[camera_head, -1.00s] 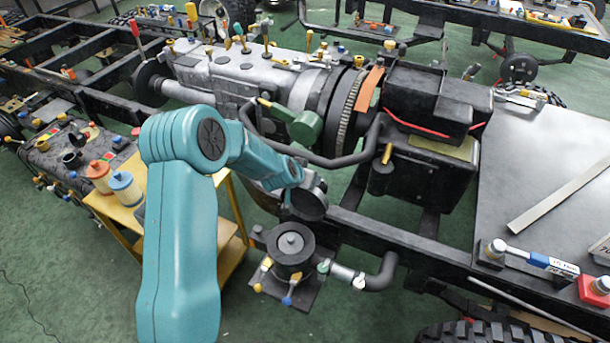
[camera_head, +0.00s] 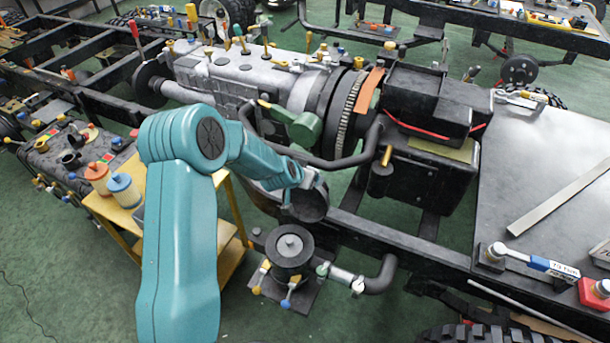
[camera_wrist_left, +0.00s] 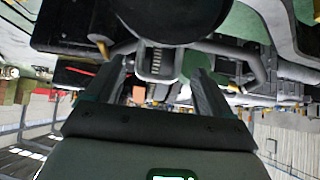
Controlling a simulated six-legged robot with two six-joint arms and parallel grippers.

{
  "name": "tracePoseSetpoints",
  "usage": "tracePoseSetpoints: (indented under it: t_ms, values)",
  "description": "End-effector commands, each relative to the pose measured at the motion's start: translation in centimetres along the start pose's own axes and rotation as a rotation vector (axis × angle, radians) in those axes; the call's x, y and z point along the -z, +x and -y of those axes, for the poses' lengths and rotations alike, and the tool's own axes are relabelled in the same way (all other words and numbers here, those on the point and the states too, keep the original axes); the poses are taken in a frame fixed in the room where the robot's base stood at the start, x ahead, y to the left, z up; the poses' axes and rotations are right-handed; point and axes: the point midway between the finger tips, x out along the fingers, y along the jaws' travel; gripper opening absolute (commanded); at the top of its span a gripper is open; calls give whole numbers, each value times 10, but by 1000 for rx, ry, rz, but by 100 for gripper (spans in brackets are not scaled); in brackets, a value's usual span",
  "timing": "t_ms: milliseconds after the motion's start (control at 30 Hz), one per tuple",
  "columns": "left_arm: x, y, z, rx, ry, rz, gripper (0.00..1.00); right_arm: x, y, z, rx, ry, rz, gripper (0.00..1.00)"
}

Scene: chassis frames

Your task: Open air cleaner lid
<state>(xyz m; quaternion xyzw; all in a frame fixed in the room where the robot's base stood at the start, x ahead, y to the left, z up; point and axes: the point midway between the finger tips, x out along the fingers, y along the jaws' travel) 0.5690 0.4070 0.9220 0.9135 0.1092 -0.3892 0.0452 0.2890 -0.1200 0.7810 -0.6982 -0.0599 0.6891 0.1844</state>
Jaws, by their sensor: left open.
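The air cleaner (camera_head: 290,247) is a dark round canister with a central knob, low in the middle of the head view, with yellow and blue clips around it. A dark round disc (camera_head: 307,207), which looks like its lid, stands tilted just above and behind it. My left gripper (camera_head: 312,180) is at the disc's upper edge, partly hidden by my teal arm. In the left wrist view, the open fingers (camera_wrist_left: 158,68) stand either side of a metal loop or latch below a large dark round shape (camera_wrist_left: 172,18). I cannot tell whether they touch it. My right gripper is out of view.
A grey engine (camera_head: 235,70) and a curved dark pipe (camera_head: 335,160) lie behind the disc. A black box (camera_head: 425,175) and the chassis rail (camera_head: 400,240) stand to the right. A yellow stand (camera_head: 110,205) with two pots is at left.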

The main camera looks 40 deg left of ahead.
Motion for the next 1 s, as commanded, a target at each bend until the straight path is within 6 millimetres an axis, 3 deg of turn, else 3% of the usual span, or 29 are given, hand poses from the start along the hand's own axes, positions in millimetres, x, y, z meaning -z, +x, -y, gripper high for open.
tracePoseSetpoints:
  t_ms: [167, 267, 700, 833, 1000]
  values:
    - [0, -2, 0, -1, -1, 2, 82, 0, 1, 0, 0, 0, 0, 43]
    - [0, -14, 0, -1, -1, 1, 82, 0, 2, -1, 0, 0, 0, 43]
    - [2, -127, 0, 0, -1, -2, 82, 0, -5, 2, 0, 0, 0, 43]
    - [2, -150, 0, 0, 0, -2, 82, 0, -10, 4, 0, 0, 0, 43]
    - [0, -163, 0, 0, 0, -1, 82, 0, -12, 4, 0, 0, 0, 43]
